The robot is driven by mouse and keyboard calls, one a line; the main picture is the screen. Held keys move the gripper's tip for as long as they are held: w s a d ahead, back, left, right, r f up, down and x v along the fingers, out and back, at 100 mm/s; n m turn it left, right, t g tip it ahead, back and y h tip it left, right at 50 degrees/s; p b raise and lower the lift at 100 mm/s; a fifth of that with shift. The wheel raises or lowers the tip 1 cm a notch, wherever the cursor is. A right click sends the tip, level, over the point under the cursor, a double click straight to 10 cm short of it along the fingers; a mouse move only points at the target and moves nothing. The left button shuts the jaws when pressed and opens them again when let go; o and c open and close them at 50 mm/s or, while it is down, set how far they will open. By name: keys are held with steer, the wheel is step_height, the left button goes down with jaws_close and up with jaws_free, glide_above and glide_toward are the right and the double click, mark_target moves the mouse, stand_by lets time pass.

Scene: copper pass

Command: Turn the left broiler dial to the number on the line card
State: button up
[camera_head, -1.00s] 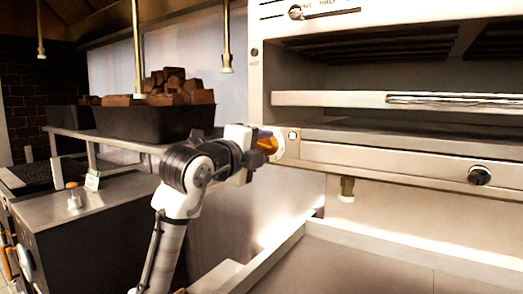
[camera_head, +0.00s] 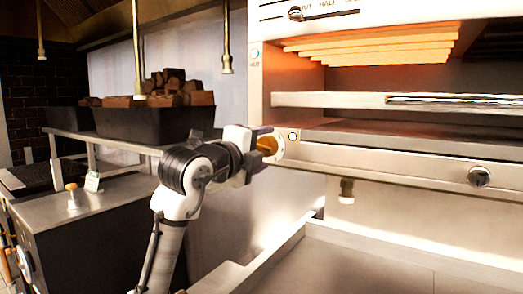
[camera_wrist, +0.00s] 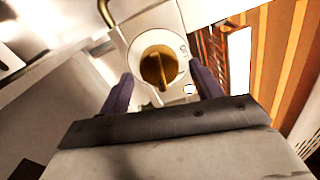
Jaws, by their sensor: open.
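The left broiler dial (camera_head: 267,145) is a brass knob on a pale round plate at the left end of the broiler's front rail. My gripper (camera_head: 256,155) is at the dial. In the wrist view its two dark fingers (camera_wrist: 161,80) are apart on either side of the dial, with visible gaps to the knob.
The broiler (camera_head: 400,138) fills the right, with a second dial (camera_head: 479,177) on its rail. Its left heating element (camera_head: 370,46) glows orange. A black bin of wood blocks (camera_head: 155,122) stands on a shelf behind my arm. A steel surface (camera_head: 350,265) below is bare.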

steer(key=b+v, duration=0.3)
steer(key=v, duration=1)
steer(key=shift+s+a, duration=0.2)
steer(key=shift+s, duration=0.1)
